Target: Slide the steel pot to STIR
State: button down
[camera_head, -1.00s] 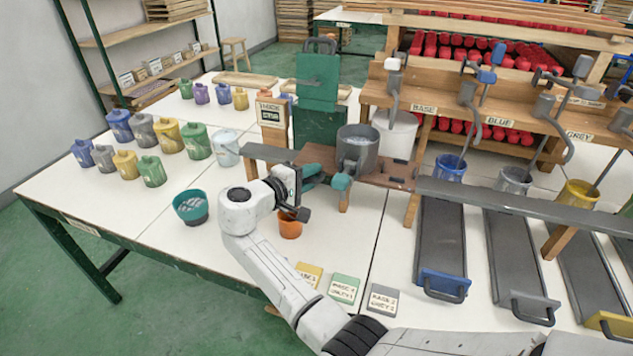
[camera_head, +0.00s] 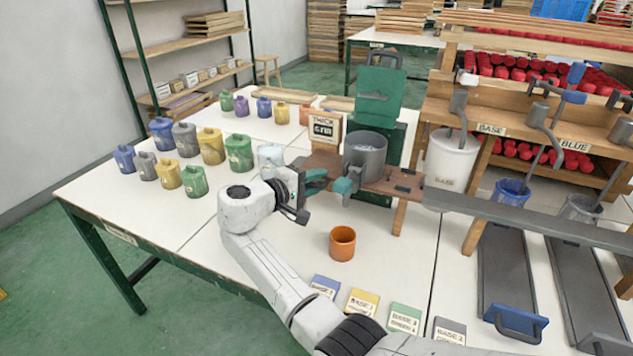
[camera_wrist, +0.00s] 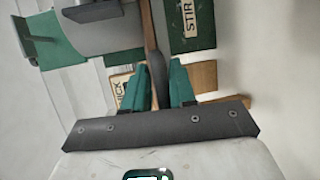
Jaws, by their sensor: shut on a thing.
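The steel pot (camera_head: 365,158) is a grey open cylinder with pale contents. It stands upright on a wooden ledge (camera_head: 404,186), in front of the green machine (camera_head: 379,100). My gripper (camera_head: 330,182) is at its left front side, teal fingers together. In the wrist view my gripper (camera_wrist: 160,88) is shut on the dark pot handle (camera_wrist: 157,72). Part of the grey pot (camera_wrist: 95,12) shows at top left there. A STIR label (camera_wrist: 190,18) on a dark green block is at the top right, beside the handle. The pot's underside is hidden.
An orange cup (camera_head: 342,243) stands below the gripper. A THICK sign (camera_head: 325,128) stands left of the pot and a white bucket (camera_head: 450,155) right of it. Several coloured jars stand at left. A long grey rail (camera_head: 530,217) runs to the right.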

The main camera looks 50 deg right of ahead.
jog(key=shift+w+a+f+t, duration=0.2)
jog(key=shift+a+f+t, duration=0.1)
jog(key=shift+f, duration=0.2)
jog(key=c, duration=1.1)
grip_release()
jog(key=shift+w, duration=0.1)
jog(key=shift+c, duration=0.2)
jog(key=shift+r, duration=0.1)
jog(key=shift+d+r, duration=0.15)
jog(key=a+r, duration=0.2)
jog(key=a, duration=0.8)
jog(key=shift+w+a, duration=0.2)
jog(key=shift+a, duration=0.1)
